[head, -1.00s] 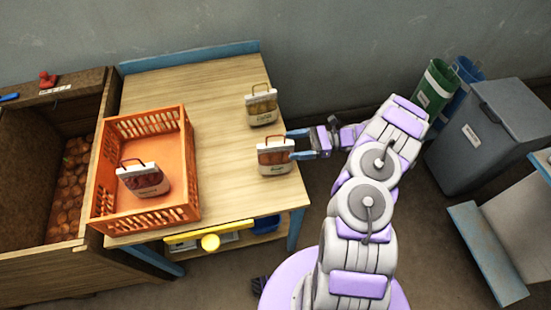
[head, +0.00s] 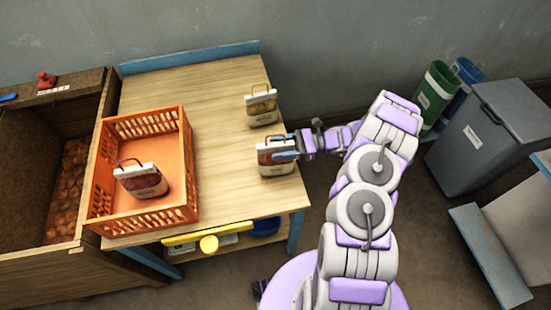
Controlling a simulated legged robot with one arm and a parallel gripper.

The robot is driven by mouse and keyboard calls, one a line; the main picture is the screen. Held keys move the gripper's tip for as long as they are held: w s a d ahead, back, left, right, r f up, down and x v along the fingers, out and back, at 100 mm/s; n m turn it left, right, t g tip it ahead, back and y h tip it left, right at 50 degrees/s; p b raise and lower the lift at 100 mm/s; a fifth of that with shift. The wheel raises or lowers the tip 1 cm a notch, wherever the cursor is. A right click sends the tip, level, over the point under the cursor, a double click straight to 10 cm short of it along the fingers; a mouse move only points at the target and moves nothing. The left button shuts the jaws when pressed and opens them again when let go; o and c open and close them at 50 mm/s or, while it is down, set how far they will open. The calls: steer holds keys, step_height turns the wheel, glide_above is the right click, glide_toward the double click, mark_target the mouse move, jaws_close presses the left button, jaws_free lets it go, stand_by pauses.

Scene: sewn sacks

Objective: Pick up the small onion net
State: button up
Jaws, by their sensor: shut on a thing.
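The small onion net appears to be the small sack with a white label and reddish-brown contents (head: 275,162) at the right front of the wooden table (head: 200,110). It stands upright on the tabletop. My gripper (head: 284,149) reaches in from the right and is shut on this sack near its top. The fingers cover part of its upper right side. A sack with dark red contents (head: 141,182) leans inside the orange crate.
The orange crate (head: 187,165) takes up the table's left side. A wooden bin (head: 45,255) of onion-like things adjoins the table. A grey bin (head: 490,130) and a green bin (head: 438,90) stand on the floor at right. The table's middle is clear.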

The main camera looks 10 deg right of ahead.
jaws_close()
stand_by(0.3)
steer(key=shift+w+r, duration=0.1)
